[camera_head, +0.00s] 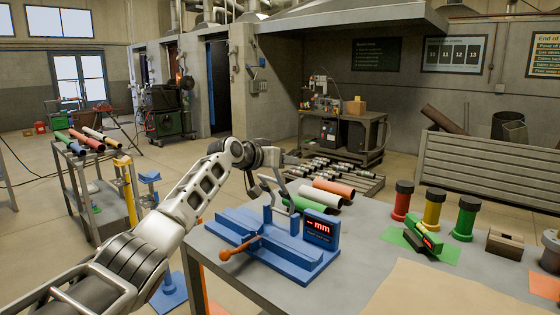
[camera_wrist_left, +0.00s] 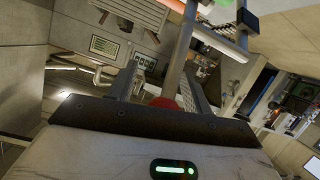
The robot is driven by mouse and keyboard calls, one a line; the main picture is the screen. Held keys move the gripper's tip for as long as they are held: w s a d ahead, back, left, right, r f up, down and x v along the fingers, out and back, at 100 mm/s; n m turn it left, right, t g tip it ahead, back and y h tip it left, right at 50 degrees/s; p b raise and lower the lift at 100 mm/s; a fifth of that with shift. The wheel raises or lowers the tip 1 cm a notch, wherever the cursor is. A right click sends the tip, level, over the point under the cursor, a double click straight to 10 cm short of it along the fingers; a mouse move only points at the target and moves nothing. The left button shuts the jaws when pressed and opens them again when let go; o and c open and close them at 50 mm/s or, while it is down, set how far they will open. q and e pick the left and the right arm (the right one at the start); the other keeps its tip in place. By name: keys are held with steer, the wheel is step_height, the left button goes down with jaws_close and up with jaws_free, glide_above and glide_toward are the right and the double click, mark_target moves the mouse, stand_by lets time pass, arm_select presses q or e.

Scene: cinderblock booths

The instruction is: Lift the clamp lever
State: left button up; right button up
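The blue clamp fixture (camera_head: 285,250) sits on the grey workbench, with an orange-knobbed handle (camera_head: 240,247) sticking out at its front left. A thin grey upright lever (camera_head: 268,216) rises from it, and its top is hidden by my gripper. My left gripper (camera_head: 277,184) is above the fixture at the lever's upper end. In the left wrist view, the fingers (camera_wrist_left: 160,90) stand apart, with a grey bar (camera_wrist_left: 182,45) and a red end (camera_wrist_left: 163,102) between them, close to the palm. I cannot tell whether they touch it. My right gripper is in neither view.
An "mm" display (camera_head: 321,227) stands at the fixture's right. Red, yellow and green cylinders (camera_head: 434,209) and a green gauge (camera_head: 423,238) are farther right. A tube cart (camera_head: 92,185) stands at left.

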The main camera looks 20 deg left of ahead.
arm_select(q)
steer(key=shift+s+a+r+p, duration=0.15)
steer(key=shift+s+r+p, duration=0.25)
steer(key=shift+r+p, duration=0.25)
steer(key=shift+s+a+r+p, duration=0.1)
steer(key=shift+s+r+p, duration=0.25)
steer(key=shift+r+p, duration=0.25)
steer(key=shift+s+r, duration=0.15)
steer(key=s+a+r, duration=0.2)
steer(key=s+r, duration=0.6)
steer(key=r, duration=0.4)
steer(key=shift+r, duration=0.3)
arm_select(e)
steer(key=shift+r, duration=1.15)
arm_select(q)
steer(key=b+v, duration=0.4)
steer(key=v, duration=1.2)
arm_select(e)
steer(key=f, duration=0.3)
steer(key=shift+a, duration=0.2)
